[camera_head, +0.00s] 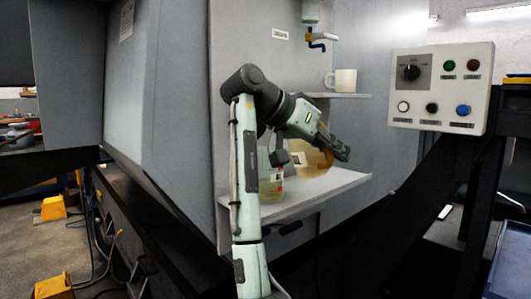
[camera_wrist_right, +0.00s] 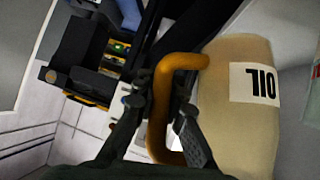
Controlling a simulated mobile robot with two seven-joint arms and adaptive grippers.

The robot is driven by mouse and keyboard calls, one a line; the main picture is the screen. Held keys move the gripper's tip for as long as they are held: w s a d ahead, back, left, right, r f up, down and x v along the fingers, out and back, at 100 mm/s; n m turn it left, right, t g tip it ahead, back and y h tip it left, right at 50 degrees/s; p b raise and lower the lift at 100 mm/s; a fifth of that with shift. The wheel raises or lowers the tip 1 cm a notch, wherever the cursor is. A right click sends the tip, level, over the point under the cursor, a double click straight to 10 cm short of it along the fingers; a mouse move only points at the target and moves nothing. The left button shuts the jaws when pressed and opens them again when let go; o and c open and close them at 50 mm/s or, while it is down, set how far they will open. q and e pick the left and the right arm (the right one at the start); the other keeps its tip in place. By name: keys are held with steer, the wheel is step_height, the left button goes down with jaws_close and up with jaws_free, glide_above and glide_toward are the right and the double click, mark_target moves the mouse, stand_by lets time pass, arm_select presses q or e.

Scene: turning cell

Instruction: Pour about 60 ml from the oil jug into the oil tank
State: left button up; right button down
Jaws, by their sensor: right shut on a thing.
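My right gripper (camera_head: 340,149) is shut on the orange handle of the oil jug (camera_head: 319,162). In the right wrist view the jug (camera_wrist_right: 238,125) is tan with a white OIL label, and its handle runs between the fingers (camera_wrist_right: 163,118). In the head view the jug is partly hidden behind my wrist and gripper, over the lower shelf; its exact tilt is hard to tell. A clear container with yellowish liquid (camera_head: 274,187), perhaps the oil tank, stands on that shelf left of the jug, partly hidden by my arm. My left gripper is not in view.
The lower shelf (camera_head: 335,185) juts from the grey machine wall. A control box with buttons (camera_head: 441,88) stands at the right.

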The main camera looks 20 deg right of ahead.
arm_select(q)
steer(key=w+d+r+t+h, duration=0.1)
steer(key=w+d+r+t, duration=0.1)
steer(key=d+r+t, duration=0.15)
arm_select(e)
steer(key=f, duration=0.2)
steer(key=f+y+b, duration=0.1)
steer(key=shift+s+d+f+t, duration=0.15)
steer(key=shift+d+f+t, duration=0.05)
steer(key=shift+d+t, duration=0.1)
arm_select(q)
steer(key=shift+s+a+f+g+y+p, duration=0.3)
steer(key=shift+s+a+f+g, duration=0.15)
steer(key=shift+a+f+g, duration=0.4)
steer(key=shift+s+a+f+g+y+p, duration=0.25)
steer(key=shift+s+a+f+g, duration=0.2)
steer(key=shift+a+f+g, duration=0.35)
arm_select(e)
steer(key=shift+s+d+f+m+t+y, duration=0.15)
steer(key=shift+f+m+t+y, duration=0.2)
steer(key=shift+f+y, duration=0.5)
steer(key=shift+r, duration=0.15)
